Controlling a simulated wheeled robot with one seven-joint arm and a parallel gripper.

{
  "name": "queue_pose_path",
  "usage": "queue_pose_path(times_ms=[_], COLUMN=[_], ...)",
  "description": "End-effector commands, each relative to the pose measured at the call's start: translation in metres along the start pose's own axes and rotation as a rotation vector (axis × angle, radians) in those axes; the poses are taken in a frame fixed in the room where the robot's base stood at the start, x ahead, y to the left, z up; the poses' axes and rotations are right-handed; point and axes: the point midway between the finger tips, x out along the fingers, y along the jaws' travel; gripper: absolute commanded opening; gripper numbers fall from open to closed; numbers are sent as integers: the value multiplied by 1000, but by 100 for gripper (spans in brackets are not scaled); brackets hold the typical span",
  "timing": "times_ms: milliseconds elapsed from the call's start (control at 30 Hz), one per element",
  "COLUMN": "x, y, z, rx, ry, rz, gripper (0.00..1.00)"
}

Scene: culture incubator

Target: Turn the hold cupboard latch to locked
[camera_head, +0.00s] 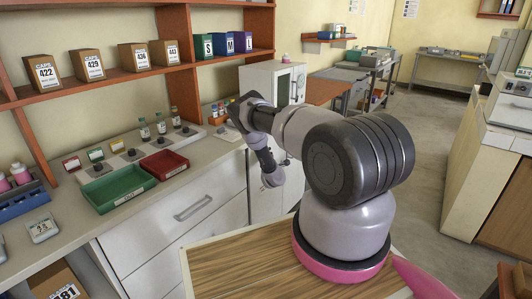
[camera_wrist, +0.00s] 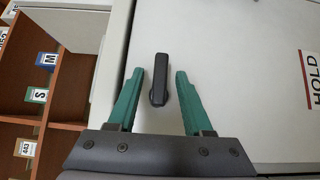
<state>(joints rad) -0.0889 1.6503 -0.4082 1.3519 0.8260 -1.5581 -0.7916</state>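The hold cupboard (camera_head: 284,84) is a white box at the back end of the bench, partly hidden by my arm in the head view. Its white door (camera_wrist: 230,70) fills much of the wrist view, with a red-striped HOLD label (camera_wrist: 311,80) at the right. The latch (camera_wrist: 159,80) is a black bar handle on the door, its length running up and down in the picture, parallel to the HOLD lettering. My gripper (camera_wrist: 160,74) is open, its teal fingers on either side of the latch with a visible gap to each. I cannot tell how deep the fingertips reach.
A wooden shelf with lettered boxes (camera_head: 222,43) stands left of the cupboard. A green tray (camera_head: 119,187) and a red tray (camera_head: 164,164) lie on the bench, with several small bottles behind them. Open floor (camera_head: 430,150) lies to the right.

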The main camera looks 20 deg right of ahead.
Motion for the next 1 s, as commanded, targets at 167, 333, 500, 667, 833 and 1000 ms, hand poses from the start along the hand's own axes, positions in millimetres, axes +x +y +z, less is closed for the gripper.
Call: queue_pose_path(times_ms=[167,333,500,667,833,1000], x=[0,-8,-38,-71,-96,-107], y=[0,0,-1,0,0,0], z=[0,1,0,0,0,0], rx=[1,0,-2,-1,0,0], ry=[-1,-1,0,-2,-1,0], rz=[0,-1,-3,-3,-1,0], gripper=[50,50,50,50,50,50])
